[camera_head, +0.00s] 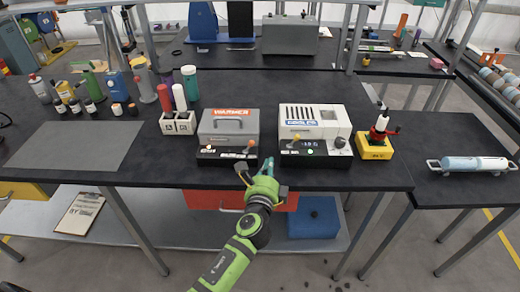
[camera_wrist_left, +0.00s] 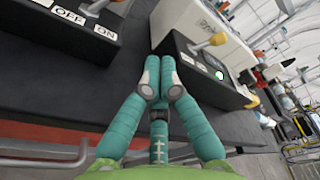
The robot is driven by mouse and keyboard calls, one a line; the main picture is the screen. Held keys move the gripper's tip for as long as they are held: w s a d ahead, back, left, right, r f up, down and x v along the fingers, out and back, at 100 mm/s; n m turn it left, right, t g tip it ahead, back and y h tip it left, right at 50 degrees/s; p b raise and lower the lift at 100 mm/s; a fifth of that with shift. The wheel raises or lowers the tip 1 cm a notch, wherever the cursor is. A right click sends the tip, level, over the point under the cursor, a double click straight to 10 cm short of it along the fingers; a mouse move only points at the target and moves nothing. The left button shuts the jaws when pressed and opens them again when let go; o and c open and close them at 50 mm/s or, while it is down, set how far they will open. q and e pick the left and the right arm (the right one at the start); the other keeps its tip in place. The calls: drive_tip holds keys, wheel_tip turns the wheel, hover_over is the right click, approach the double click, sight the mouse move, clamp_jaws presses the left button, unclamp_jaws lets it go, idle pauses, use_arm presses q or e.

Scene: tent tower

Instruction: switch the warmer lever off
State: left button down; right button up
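The warmer (camera_head: 228,125) is a grey box with a red label and a black control panel (camera_head: 215,153) at its front. Its lever (camera_head: 250,144) has an orange knob and leans right at the panel's right end. In the left wrist view the OFF label (camera_wrist_left: 69,15) and ON label (camera_wrist_left: 105,32) show on the panel, with only part of the lever at the top edge. My left gripper (camera_head: 266,163) is just in front of and right of the lever, apart from it. Its teal fingers (camera_wrist_left: 161,72) are together with nothing between them. My right gripper is out of view.
A white unit (camera_head: 314,118) with its own black panel and yellow-knobbed lever (camera_head: 296,138) stands close on the right, with a narrow gap between the units. A yellow-based device (camera_head: 375,152) is farther right. Bottles stand left. The grey mat (camera_head: 70,146) is clear.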

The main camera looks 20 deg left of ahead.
sight(249, 147)
use_arm(q)
drive_tip(key=w, duration=0.5)
drive_tip(key=shift+w+a+f, duration=0.25)
drive_tip(key=shift+a, duration=0.1)
drive_tip(key=shift+s+a+r+p, duration=0.2)
drive_tip(key=shift+a+r+p, duration=0.2)
drive_tip(key=shift+a+p, duration=0.2)
drive_tip(key=shift+s+a+r+p, duration=0.2)
drive_tip(key=shift+a+r+p, duration=0.2)
drive_tip(key=shift+a+p, duration=0.2)
drive_tip(key=shift+s+a+r, duration=0.1)
drive_tip(key=shift+s+a, duration=0.25)
drive_tip(key=shift+a, duration=0.1)
drive_tip(key=shift+w, duration=0.1)
